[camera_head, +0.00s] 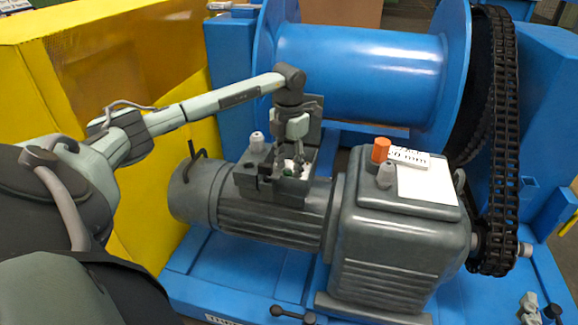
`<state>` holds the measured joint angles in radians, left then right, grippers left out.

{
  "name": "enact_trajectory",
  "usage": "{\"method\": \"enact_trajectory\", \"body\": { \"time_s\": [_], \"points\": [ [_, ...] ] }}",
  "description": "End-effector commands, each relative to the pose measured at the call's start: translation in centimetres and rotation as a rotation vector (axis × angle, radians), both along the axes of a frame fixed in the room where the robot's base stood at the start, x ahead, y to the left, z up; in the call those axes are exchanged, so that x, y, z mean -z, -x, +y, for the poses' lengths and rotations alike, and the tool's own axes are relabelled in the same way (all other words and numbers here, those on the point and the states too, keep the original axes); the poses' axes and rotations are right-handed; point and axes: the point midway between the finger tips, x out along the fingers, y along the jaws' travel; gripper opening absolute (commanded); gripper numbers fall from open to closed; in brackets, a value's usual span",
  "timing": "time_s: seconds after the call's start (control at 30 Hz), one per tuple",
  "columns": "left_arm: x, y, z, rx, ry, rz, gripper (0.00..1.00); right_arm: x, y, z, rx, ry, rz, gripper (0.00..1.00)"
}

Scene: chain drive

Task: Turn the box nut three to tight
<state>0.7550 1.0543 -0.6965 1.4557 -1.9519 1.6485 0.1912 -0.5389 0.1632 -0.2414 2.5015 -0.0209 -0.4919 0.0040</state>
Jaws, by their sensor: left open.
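The grey motor (262,215) lies on the blue base, with its open terminal box (250,184) on top. My left gripper (291,168) points straight down into the right part of this box. It is open, with its fingertips among small light and green parts. The box nuts are too small and too covered by the gripper to tell apart, so I cannot tell which nut lies between the fingers or whether they touch it. My right gripper is not in view.
A grey gearbox (392,245) with an orange cap (381,150) and a white label stands right of the motor. A blue drum (360,75) is behind, and a black chain (502,140) runs down the right. A yellow panel (120,65) stands at left.

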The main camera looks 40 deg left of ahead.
Motion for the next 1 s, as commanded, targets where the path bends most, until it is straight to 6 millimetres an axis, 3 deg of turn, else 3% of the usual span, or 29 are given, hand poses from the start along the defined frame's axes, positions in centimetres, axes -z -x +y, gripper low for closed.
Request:
{"method": "enact_trajectory", "body": {
  "time_s": [0.27, 0.63, 1.0],
  "points": [
    [0.30, 0.00, 0.00, 0.000, 0.000, 0.000, 0.41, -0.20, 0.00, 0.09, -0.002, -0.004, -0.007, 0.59],
    [0.25, 0.00, 0.00, 0.000, 0.000, 0.000, 0.00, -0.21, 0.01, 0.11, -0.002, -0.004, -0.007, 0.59],
    [0.18, -0.02, 0.00, 0.043, -0.001, -0.001, 0.00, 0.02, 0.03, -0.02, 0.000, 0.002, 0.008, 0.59]
  ]
}}
